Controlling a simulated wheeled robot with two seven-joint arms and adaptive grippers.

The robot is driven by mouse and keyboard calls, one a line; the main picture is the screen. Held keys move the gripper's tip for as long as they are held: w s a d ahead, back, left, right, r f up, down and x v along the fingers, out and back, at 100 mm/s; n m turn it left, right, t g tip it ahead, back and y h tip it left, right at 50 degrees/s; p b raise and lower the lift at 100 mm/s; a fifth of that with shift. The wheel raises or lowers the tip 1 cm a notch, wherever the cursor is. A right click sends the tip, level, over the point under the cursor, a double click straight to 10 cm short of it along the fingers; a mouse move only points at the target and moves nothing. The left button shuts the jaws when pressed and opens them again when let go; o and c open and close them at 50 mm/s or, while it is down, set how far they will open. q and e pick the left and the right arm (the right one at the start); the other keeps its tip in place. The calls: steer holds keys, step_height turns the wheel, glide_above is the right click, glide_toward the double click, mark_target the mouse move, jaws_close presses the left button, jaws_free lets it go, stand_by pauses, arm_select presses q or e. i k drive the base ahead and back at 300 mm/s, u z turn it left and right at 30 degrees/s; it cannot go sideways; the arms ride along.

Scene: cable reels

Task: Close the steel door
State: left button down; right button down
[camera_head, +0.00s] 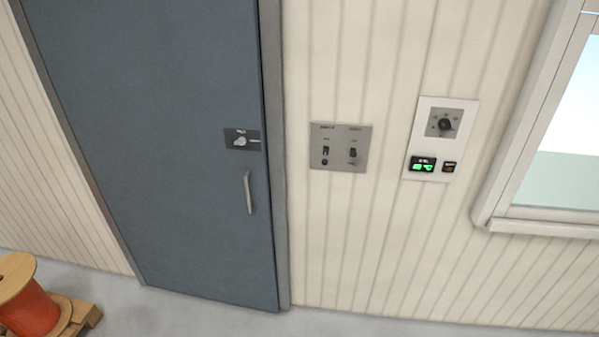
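The steel door (160,130) is a blue-grey panel on the left half of the head view. It stands in a grey frame (281,200) and looks closed or very nearly closed; I cannot tell whether it is latched. A vertical bar handle (249,192) is on its right side. Above the handle is a dark plate with a light knob or latch (241,140). The door's top is out of view. Neither of my grippers shows in this view.
A window (560,160) is at the far right. An orange cable reel (28,300) sits on a wooden pallet (84,316) at lower left. Grey floor is clear before the door.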

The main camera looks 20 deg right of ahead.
mark_target(156, 96)
steer(key=z, duration=0.2)
steer(key=i, duration=1.1)
steer(key=u, duration=0.85)
